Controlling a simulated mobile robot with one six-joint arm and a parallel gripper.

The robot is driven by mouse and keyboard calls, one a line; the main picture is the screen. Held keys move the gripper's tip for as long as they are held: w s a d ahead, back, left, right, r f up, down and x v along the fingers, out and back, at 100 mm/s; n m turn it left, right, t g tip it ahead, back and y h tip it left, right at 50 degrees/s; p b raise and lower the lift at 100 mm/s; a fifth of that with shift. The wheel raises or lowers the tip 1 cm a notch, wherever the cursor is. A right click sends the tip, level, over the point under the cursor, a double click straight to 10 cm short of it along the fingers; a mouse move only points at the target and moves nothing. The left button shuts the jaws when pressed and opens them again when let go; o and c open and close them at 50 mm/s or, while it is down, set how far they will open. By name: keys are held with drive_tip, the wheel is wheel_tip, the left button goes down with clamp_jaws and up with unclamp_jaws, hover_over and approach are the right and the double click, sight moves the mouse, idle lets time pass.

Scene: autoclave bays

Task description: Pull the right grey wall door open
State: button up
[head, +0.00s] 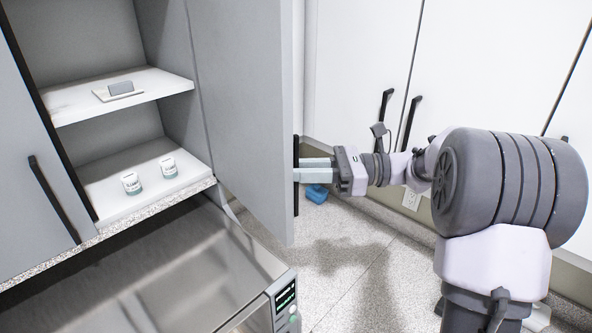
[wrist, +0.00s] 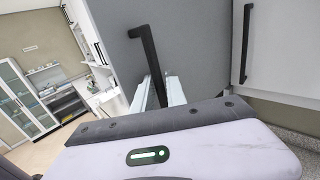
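The right grey wall door (head: 245,110) stands swung well open, its inner face toward the head camera. Its black bar handle (wrist: 146,50) is on the outer face, and the handle's edge also shows past the door's edge in the head view (head: 296,205). My gripper (head: 303,170) reaches the handle from the right. In the wrist view the pale fingers (wrist: 160,93) lie on both sides of the handle's lower part and seem closed on it. The fingertips are partly hidden by the door in the head view.
The open cabinet has shelves (head: 75,104) with a small grey block (head: 120,88) and two labelled jars (head: 131,183). The left grey door (head: 25,170) looks shut. A steel autoclave (head: 190,270) stands below. White tall cupboards (head: 480,70) stand behind my arm. A blue item (head: 317,194) lies low behind my gripper.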

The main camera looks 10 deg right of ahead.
drive_tip(key=shift+d, duration=0.1)
drive_tip(key=s+d+b, duration=0.1)
drive_tip(key=s+d, duration=0.1)
drive_tip(key=d, duration=0.9)
drive_tip(key=shift+d, duration=0.35)
drive_tip(key=shift+s+b, duration=0.1)
drive_tip(key=shift+b, duration=0.2)
